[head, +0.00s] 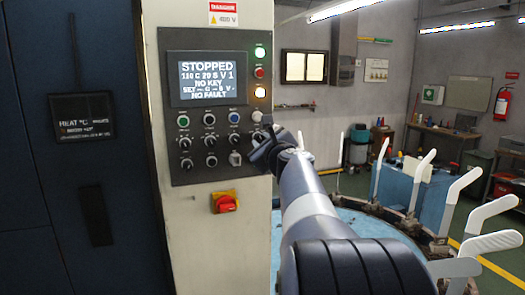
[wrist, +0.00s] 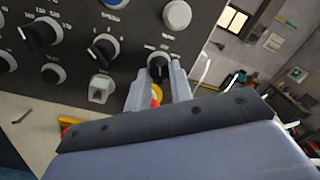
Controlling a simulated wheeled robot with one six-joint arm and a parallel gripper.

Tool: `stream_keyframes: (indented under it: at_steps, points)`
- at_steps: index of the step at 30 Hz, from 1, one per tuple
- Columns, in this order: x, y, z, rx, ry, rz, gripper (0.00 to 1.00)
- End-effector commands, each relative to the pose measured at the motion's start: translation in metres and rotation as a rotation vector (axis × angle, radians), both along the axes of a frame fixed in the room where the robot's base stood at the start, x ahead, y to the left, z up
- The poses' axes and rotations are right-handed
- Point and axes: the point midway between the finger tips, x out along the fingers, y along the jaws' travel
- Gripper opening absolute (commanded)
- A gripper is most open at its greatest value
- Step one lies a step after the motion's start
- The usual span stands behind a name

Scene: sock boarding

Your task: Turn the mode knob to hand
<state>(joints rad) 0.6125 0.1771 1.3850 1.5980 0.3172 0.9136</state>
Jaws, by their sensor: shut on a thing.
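My gripper (head: 264,150) reaches the right edge of the dark control panel (head: 218,178). In the wrist view its two fingers (wrist: 158,80) stand on either side of a black knob (wrist: 159,66) with a pale pointer line, shut on it. The label above this knob is too small to read, so I cannot confirm that it is the mode knob. In the head view my gripper hides this knob. The panel's screen (head: 207,78) reads STOPPED, NO KEY and NO FAULT.
Other black knobs (wrist: 102,50) and a key switch (wrist: 100,88) sit left of the held knob. A white button (wrist: 177,14) is just above it. A red and yellow switch (head: 225,201) is below the panel. A round blue table (head: 345,225) with white sock boards stands right.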

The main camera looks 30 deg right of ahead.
Motion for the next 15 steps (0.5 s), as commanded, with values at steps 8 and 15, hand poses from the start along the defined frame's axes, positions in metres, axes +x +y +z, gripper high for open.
stream_keyframes:
  at_steps: [8, 15]
  points:
    - [-0.0002, -0.0006, -0.0037, -0.214, 0.055, 0.0, 0.0]
    - [-0.0002, -0.0011, -0.0024, -0.342, 0.089, 0.0, 0.0]
